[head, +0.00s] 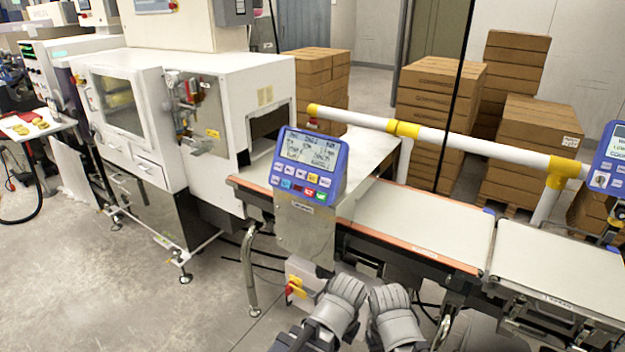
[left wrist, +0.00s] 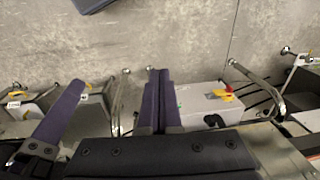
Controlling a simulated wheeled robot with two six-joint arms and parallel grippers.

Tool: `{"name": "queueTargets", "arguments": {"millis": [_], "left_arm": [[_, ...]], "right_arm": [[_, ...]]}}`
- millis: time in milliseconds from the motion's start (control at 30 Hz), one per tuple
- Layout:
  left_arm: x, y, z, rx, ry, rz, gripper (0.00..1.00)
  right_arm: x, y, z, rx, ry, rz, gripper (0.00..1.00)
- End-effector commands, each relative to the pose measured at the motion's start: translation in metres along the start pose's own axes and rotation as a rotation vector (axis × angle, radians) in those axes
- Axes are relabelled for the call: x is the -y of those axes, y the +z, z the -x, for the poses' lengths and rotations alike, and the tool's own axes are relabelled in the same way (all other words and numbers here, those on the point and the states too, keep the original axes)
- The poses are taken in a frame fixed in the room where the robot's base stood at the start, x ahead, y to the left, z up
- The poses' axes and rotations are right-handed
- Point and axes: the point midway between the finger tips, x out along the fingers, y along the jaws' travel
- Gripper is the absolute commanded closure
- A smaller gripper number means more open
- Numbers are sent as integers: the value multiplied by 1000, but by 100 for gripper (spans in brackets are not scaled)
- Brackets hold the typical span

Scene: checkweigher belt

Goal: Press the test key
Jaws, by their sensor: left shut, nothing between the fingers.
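A blue control panel (head: 328,181) stands over the belt line in the head view, with a lit grey screen (head: 311,149) and rows of small white and coloured keys (head: 299,186) below it. The key labels are too small to read, so I cannot tell which is the test key. My left gripper's dark fingers are together and empty in the left wrist view (left wrist: 158,100), above the floor. In the head view my two grey arms come in at the bottom middle, below and right of the panel. My right gripper's fingers cannot be made out.
A grey box with a yellow and red switch (head: 295,287) sits under the panel. Pale conveyor belts (head: 420,220) run to the right. A white and yellow rail (head: 460,145) crosses behind them. Another blue panel (head: 617,170) is at the right edge. Cartons (head: 430,95) stand behind.

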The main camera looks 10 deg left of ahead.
Motion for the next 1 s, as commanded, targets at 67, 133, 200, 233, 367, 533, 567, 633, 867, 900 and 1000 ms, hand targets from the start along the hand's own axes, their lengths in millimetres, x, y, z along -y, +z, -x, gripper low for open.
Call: {"name": "queueTargets", "arguments": {"millis": [67,133,200,233,367,533,567,633,867,900,1000], "left_arm": [[16,-33,0,-119,-5,26,100],[36,-69,4,-265,-16,54,100],[62,-107,14,-428,-38,82,100],[73,-123,20,-499,-50,93,100],[129,-179,58,-802,-122,139,100],[202,-220,124,-1169,-252,183,100],[212,-223,136,-1226,-276,187,100],[235,-227,161,-1344,-330,196,100],[279,-222,217,-1587,-459,205,100],[282,-221,221,-1607,-471,206,100],[286,-219,228,-1637,-487,205,100]], "right_arm": [[0,0,0,0,0,0,50],[0,0,0,0,0,0,50],[0,0,0,0,0,0,50],[0,0,0,0,0,0,50],[0,0,-1,0,0,0,50],[0,0,-1,0,0,0,50],[0,0,-1,0,0,0,50],[0,0,-1,0,0,0,50],[0,0,-1,0,0,0,50],[0,0,-1,0,0,0,50],[0,0,-1,0,0,0,50]]}}
